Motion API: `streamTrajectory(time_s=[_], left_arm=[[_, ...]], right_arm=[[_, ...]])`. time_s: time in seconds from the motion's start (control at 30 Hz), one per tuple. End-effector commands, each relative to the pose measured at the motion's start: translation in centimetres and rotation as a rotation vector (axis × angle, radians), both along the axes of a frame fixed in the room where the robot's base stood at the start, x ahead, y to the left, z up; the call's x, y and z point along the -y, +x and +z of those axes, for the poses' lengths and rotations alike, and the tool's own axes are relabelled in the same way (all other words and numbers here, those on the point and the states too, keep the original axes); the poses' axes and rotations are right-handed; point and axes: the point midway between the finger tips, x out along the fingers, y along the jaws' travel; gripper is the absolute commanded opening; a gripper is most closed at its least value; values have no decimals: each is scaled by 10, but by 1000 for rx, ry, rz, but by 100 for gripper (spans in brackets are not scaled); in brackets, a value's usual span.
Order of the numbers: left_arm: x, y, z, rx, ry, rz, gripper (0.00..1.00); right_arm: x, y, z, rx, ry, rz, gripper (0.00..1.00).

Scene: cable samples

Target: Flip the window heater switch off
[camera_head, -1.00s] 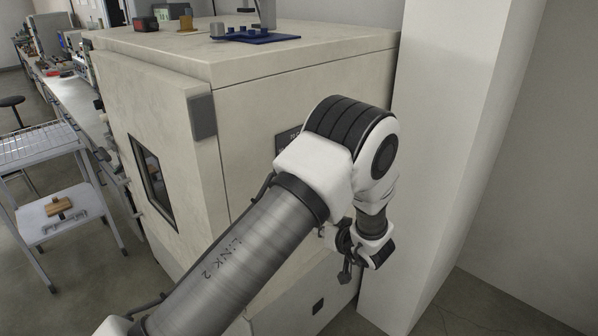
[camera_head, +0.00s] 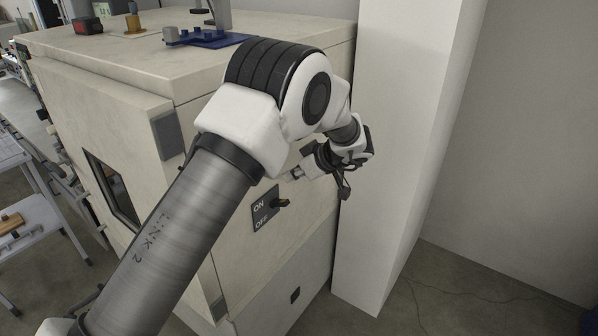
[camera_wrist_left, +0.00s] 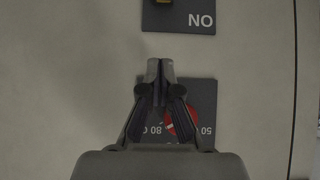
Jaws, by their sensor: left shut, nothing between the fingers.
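The switch plate (camera_head: 260,221) is a dark panel on the side of a beige cabinet (camera_head: 240,92), with ON above OFF. Its lever (camera_head: 279,203) has a dark yellowish tip and sticks out from the plate; I cannot tell its exact position. In the left wrist view the plate (camera_wrist_left: 180,20) is upside down at the top edge, with the yellow lever (camera_wrist_left: 157,13) partly cut off. My left gripper (camera_head: 286,177) is shut and empty, just above the switch plate in the head view and apart from the lever. In the wrist view its fingertips (camera_wrist_left: 161,70) lie between the plate and a red dial.
The red dial (camera_wrist_left: 180,126) on its dark panel is partly hidden by my fingers. A white pillar (camera_head: 392,150) stands right beside the cabinet, close to my wrist. A blue fixture (camera_head: 212,40) sits on the cabinet top. A windowed door (camera_head: 113,190) faces left.

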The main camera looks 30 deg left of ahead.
Motion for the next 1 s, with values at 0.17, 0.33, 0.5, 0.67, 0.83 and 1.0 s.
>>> streamTrajectory(time_s=[0.17,0.33,0.5,0.67,0.83,1.0], left_arm=[[-30,1,-25,-4,-2,2,0],[-30,2,-51,-4,1,-3,0],[-22,2,-68,0,1,-1,0],[-21,2,-72,0,0,-1,0],[-21,2,-71,0,0,0,0],[-23,1,-73,0,10,-1,0]], right_arm=[[0,0,12,0,0,0,40],[0,0,22,0,0,0,40],[0,0,27,0,0,0,40],[0,0,26,0,0,0,40],[0,0,26,0,0,0,40],[0,0,24,0,0,0,40]])
